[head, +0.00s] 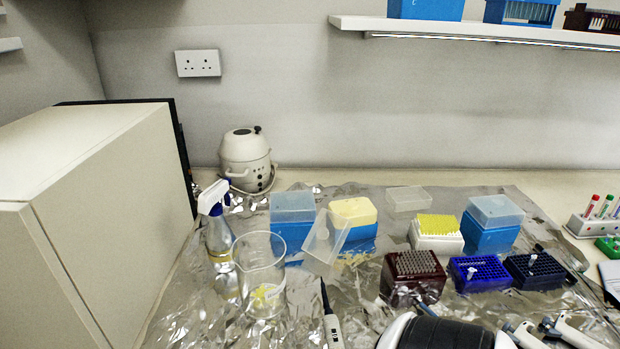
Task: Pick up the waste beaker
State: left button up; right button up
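The waste beaker (245,265) is a tall clear glass vessel at the left front of the foil-covered bench. It stands upright, with some small yellow and white pieces (266,294) at its bottom. The spray bottle stands just behind its left side, partly seen through the glass. Neither of my grippers can be made out in the head view. Nothing is seen touching the beaker.
A spray bottle (218,232) and blue tip boxes (292,232) stand close to the beaker. A pipette (332,328) lies to its right. A large pale cabinet (90,210) borders the left. Tube racks (414,278) stand further right.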

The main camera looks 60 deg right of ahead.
aim_at(258, 257)
jog(key=k+j+z, duration=0.15)
jog(key=z, duration=1.3)
jog(key=k+l+u, duration=0.1)
jog(key=k+l, duration=0.3)
jog(key=l, duration=0.15)
